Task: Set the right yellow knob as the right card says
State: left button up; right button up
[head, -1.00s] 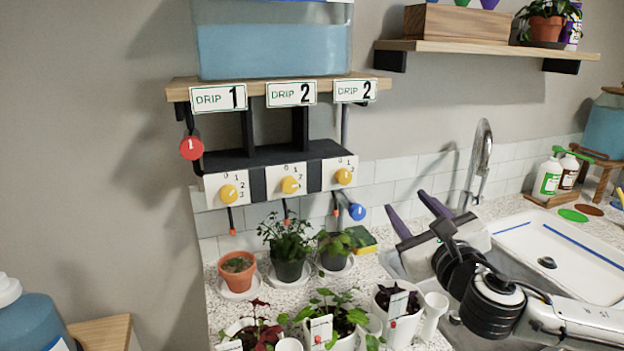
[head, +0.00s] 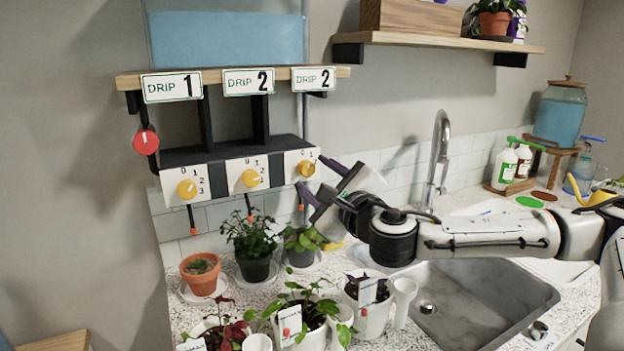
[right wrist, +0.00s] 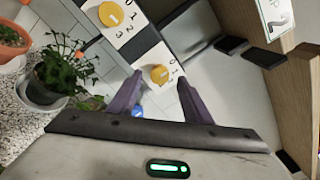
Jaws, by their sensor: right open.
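The right yellow knob (head: 306,168) is on the right white dial plate (head: 299,158) under the shelf. Its pale pointer is too small to read surely against the numbers. The right card (head: 313,79) above reads DRIP 2. My right gripper (head: 310,173) is open just in front of the right knob, its purple fingers reaching toward it. In the right wrist view, the right knob (right wrist: 159,74) shows between the fingertips (right wrist: 159,80), apart from both. Part of the right plate is hidden by the fingers. My left gripper is not in view.
The left knob (head: 187,189) and middle knob (head: 251,178) sit on neighbouring plates. A red round handle (head: 146,140) hangs at the left. A blue knob (right wrist: 138,112) shows between the fingers. Potted plants (head: 254,240) stand below, and the sink (head: 480,295) lies at the right.

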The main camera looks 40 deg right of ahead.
aim_at(306, 168)
jog(key=shift+x, duration=1.15)
jog(key=shift+c, duration=0.3)
jog(key=c, duration=1)
